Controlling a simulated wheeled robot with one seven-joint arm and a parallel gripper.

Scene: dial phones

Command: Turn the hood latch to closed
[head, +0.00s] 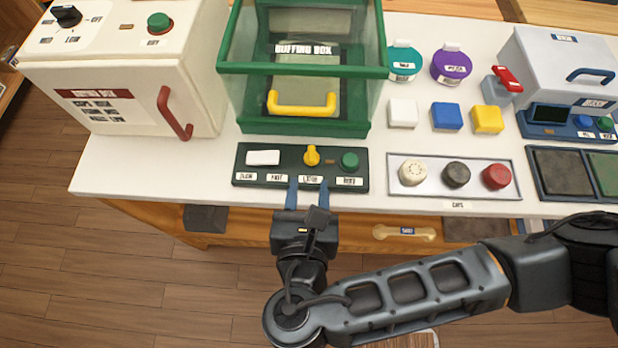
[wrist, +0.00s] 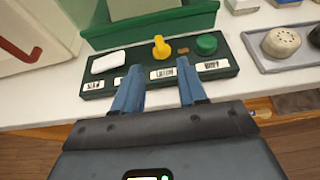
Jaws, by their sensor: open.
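The hood latch is a small yellow knob (head: 312,156) on the dark green control panel (head: 241,168) in front of the buffing box; it also shows in the wrist view (wrist: 160,47). A white rocker switch (head: 263,158) sits to its left and a green button (head: 349,160) to its right. The buffing box hood (head: 303,70) is green-framed and clear, with a yellow handle (head: 301,110). My gripper (head: 307,183) is open and empty at the panel's front edge, its blue fingers pointing toward the knob. In the wrist view the knob stands beyond and between the fingertips (wrist: 160,75), apart from them.
A cream machine with a red handle (head: 174,113) stands left. A tray of caps (head: 510,168) lies right of the panel. White, blue and yellow blocks (head: 446,117) and two round jars (head: 452,66) stand behind it. Bare white table (head: 150,165) lies left of the panel.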

